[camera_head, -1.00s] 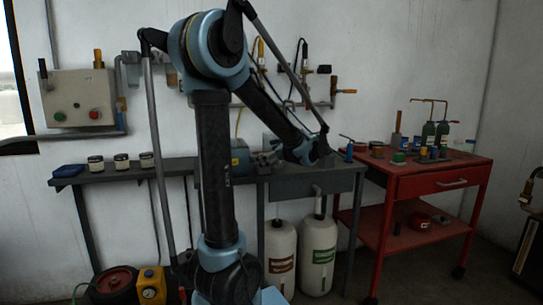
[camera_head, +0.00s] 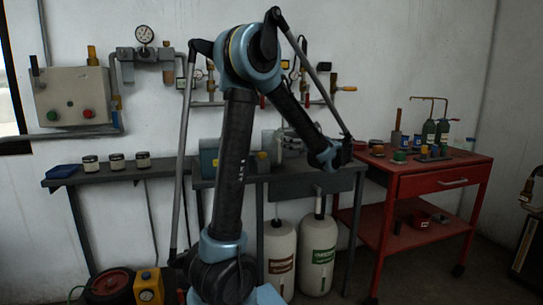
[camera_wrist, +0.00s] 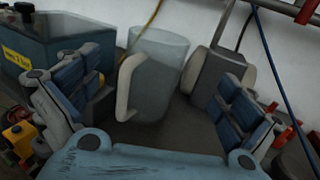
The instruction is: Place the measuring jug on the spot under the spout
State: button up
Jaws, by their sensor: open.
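The measuring jug (camera_wrist: 170,85) is a clear, greyish vessel with a pale handle (camera_wrist: 130,85). In the wrist view it stands ahead of my gripper (camera_wrist: 158,90), with the handle side towards me. The fingers are open and spread to the left and right of the jug in the picture, and I see no contact. In the head view my wrist hangs over the right part of the dark bench (camera_head: 315,182); my fingers and the jug are hard to make out there. I cannot pick out the spout or the spot under it.
A blue box (camera_wrist: 60,42) with a yellow label stands left of the jug, and a grey rounded body (camera_wrist: 213,75) close on its right. Pipes and valves (camera_head: 310,85) run along the wall.

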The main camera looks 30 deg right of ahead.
aim_at(280, 135)
jog(key=w, duration=0.3)
jog(key=w+a, duration=0.1)
jog(key=w, duration=0.3)
jog(key=w+a, duration=0.1)
jog(key=w, duration=0.3)
jog(key=shift+r, duration=0.15)
jog(key=c, duration=1.6)
